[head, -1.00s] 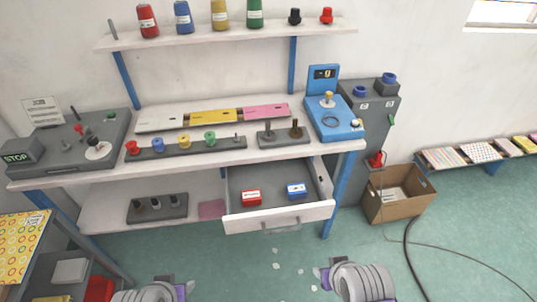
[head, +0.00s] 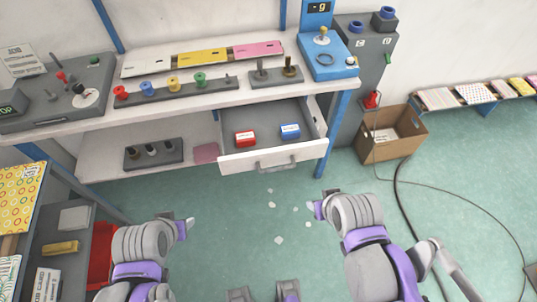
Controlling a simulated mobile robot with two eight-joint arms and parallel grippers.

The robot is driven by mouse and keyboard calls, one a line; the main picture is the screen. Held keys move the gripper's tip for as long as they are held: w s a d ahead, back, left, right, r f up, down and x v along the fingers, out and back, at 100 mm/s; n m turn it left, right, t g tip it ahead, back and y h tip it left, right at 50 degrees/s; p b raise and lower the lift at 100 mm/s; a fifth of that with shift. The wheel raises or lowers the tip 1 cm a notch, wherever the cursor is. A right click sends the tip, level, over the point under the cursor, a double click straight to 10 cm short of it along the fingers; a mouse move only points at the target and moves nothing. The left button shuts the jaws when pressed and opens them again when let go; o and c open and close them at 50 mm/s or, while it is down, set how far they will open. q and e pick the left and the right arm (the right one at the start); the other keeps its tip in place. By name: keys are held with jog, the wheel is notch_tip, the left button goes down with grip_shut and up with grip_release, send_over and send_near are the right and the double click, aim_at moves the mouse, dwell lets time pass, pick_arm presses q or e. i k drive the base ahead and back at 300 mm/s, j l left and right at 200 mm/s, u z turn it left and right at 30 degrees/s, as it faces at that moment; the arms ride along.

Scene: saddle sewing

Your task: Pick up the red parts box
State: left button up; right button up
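The red parts box (head: 245,139) is a small red box with a pale label, lying in the left part of the open drawer (head: 272,160) under the workbench. A similar blue box (head: 290,131) lies to its right in the drawer. My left gripper (head: 188,225) is at the lower left, in front of the bench and apart from the drawer. My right gripper (head: 315,208) is in front of and below the drawer, right of the red box. Both grippers are small and partly hidden by my wrists, so their finger opening is unclear. Neither touches a box.
The workbench (head: 215,98) carries spools, coloured panels and a blue device (head: 327,60). A cardboard box (head: 392,135) stands on the floor at right, with a cable beside it. A shelf unit with a patterned top (head: 18,195) is at left. Floor before the drawer is clear except scraps.

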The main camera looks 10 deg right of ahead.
aim_at(247, 139)
jog(key=i+l+u, duration=0.15)
jog(key=l+u, duration=0.25)
jog(key=i+l+u, duration=0.1)
jog(key=l+u, duration=0.15)
jog(key=u, duration=0.2)
jog(key=l+u, duration=0.4)
jog(key=i, duration=0.05)
